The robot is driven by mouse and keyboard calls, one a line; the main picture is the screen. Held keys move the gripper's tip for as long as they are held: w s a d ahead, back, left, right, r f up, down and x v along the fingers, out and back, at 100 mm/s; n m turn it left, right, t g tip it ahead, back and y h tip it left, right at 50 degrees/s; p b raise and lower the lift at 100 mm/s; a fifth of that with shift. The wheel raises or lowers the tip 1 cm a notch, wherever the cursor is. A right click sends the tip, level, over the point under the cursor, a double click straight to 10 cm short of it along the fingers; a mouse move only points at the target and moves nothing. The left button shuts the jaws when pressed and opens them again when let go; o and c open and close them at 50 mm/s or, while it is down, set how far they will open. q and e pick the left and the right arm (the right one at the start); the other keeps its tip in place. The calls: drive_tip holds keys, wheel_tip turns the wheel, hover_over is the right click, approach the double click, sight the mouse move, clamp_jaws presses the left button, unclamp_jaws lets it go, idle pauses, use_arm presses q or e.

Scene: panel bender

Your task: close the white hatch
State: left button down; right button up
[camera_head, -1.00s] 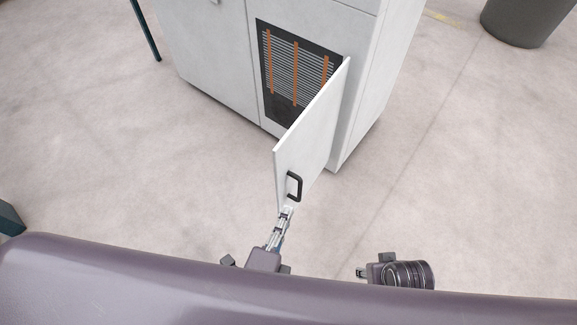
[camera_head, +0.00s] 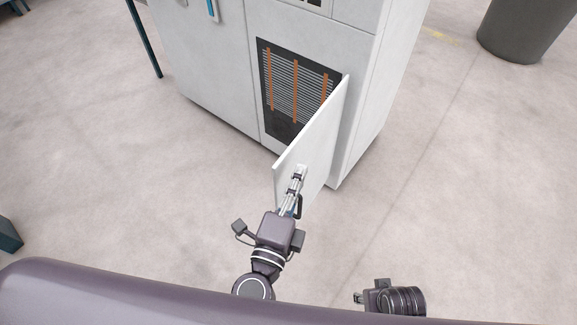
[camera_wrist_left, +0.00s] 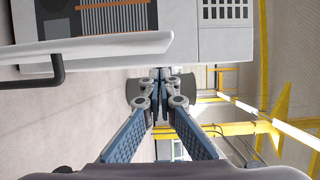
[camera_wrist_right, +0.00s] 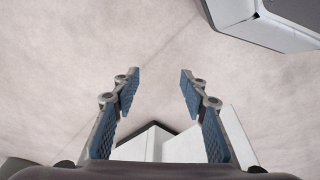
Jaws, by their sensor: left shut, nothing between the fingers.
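The white hatch (camera_head: 318,132) stands swung open on the cabinet's front, hinged at its right edge. Its black handle (camera_head: 299,204) is on the outer face, partly behind my left gripper. My left gripper (camera_head: 301,170) is shut and empty, on the outer, handle side of the hatch. In the left wrist view the shut fingertips (camera_wrist_left: 160,73) lie beside the hatch panel (camera_wrist_left: 100,47), with the handle (camera_wrist_left: 42,76) to the left. I cannot tell whether they touch the panel. My right gripper is low at the front right; its fingers are open and empty in the right wrist view (camera_wrist_right: 160,82).
The white cabinet (camera_head: 215,80) has a dark opening with a grille (camera_head: 295,88) and orange strips behind the hatch. A dark bin (camera_head: 525,28) stands at the back right. The floor right of the hatch is clear.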

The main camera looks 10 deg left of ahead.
use_arm(q)
drive_tip(key=shift+w+a, duration=0.25)
drive_tip(key=shift+a, duration=0.4)
drive_tip(key=shift+w+a, duration=0.25)
drive_tip(key=shift+a, duration=0.35)
use_arm(e)
drive_tip(key=shift+s+f, duration=0.2)
drive_tip(key=shift+f, duration=0.5)
use_arm(q)
drive_tip(key=shift+a, duration=0.1)
